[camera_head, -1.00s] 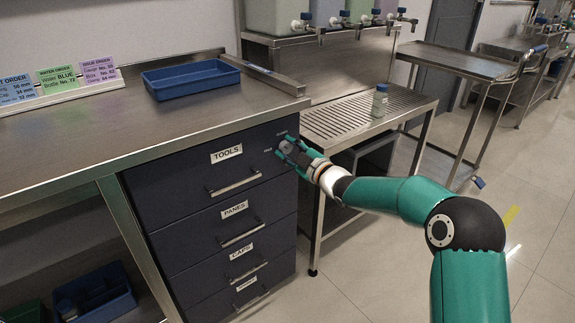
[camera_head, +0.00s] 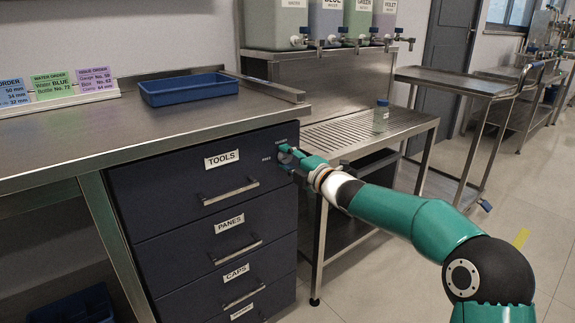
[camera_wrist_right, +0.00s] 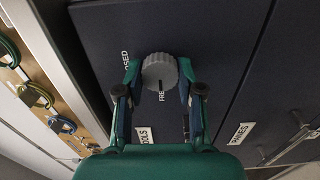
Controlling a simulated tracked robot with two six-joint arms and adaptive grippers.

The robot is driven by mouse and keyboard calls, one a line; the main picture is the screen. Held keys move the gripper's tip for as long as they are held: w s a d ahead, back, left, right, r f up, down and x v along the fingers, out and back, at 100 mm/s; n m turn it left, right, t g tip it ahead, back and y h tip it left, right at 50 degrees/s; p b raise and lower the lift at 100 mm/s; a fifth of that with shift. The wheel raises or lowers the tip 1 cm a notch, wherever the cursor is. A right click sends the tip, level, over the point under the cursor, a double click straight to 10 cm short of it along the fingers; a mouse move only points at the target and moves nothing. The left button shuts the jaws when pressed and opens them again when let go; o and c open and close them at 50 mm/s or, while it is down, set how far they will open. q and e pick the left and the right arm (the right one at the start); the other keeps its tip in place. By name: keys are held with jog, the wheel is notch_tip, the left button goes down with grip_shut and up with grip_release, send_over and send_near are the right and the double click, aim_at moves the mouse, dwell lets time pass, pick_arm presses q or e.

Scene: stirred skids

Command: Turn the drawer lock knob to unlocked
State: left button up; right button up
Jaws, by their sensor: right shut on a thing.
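The drawer lock knob (camera_wrist_right: 160,72) is a round grey ribbed dial on the dark front of the TOOLS drawer (camera_head: 240,178). In the right wrist view, the words CLOSED and FREE are printed around it, with FREE just below it and CLOSED to its left. My right gripper (camera_wrist_right: 160,70) has one finger on each side of the knob and is shut on it. In the head view my right gripper (camera_head: 287,154) is at the drawer's upper right corner and mostly covers the knob. My left gripper is not in view.
Lower drawers labelled PANES (camera_head: 230,225) and CAPS (camera_head: 237,272) have bar handles. A blue tray (camera_head: 190,97) stands on the steel worktop (camera_head: 120,132) above. A slatted bench (camera_head: 345,130) with a small bottle (camera_head: 381,116) stands close to the right of the cabinet.

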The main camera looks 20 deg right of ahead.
jog(key=shift+a+f+n, duration=0.3)
jog(key=shift+a+f, duration=0.05)
jog(key=o, duration=1.1)
jog(key=shift+o, duration=0.3)
jog(key=shift+d+r, duration=0.1)
jog(key=shift+r, duration=0.05)
jog(key=shift+d, duration=0.1)
jog(key=shift+s+d, duration=0.2)
jog(key=shift+s, duration=0.2)
jog(key=v, duration=1.1)
jog(key=shift+a, duration=0.1)
